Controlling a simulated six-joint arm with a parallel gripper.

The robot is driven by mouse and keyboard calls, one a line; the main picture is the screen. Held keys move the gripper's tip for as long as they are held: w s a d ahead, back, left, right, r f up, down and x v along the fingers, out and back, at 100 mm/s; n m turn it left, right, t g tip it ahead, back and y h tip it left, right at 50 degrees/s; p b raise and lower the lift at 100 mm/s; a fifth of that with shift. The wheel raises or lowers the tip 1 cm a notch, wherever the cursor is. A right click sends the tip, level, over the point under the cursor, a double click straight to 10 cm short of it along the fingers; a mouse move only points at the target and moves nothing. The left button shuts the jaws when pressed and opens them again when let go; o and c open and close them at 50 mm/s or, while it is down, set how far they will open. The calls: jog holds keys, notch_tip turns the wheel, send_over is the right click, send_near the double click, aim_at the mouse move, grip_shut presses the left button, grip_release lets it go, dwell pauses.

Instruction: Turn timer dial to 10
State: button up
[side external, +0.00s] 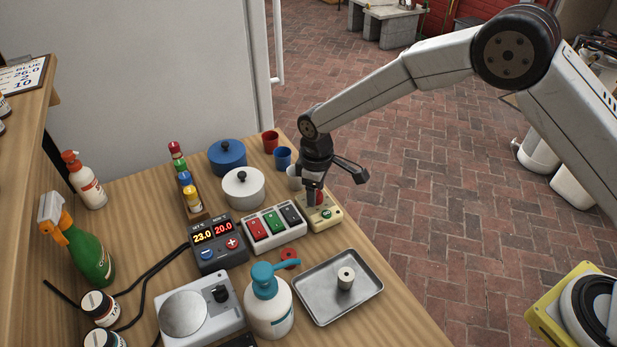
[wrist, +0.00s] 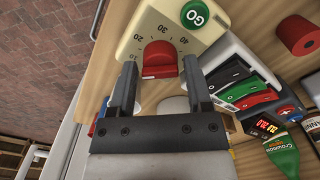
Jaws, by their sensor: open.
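The timer (side external: 328,224) is a small cream box near the table's right edge, with a red dial and a green button. In the wrist view, the timer (wrist: 139,22) shows its red dial (wrist: 160,57), a GO button (wrist: 194,14) and printed numbers from 10 to 40 around the dial. I cannot tell which number the dial points to. My gripper (wrist: 160,68) is open, its fingers on either side of the dial. Whether they touch it is unclear. In the side view my gripper (side external: 314,194) is over the timer and partly hides the dial.
A switch box (side external: 274,230) with red, green and black switches stands left of the timer. A controller (side external: 218,244) shows 23.0 and 20.0. A white pot (side external: 244,188), a blue cup (side external: 283,157) and a metal tray (side external: 322,311) are close by. A pump bottle (side external: 268,309) stands in front.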

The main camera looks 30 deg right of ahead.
aim_at(320, 194)
jog(key=shift+r, duration=3.65)
jog(key=shift+s+d+r, duration=0.15)
jog(key=shift+d, duration=0.3)
jog(key=s+d+r+m+t, duration=0.2)
jog(key=s+d+m, duration=0.6)
jog(key=s+d, duration=1)
jog(key=s, duration=0.3)
jog(key=shift+s+d+r+t, duration=0.2)
jog(key=shift+r+t, duration=0.1)
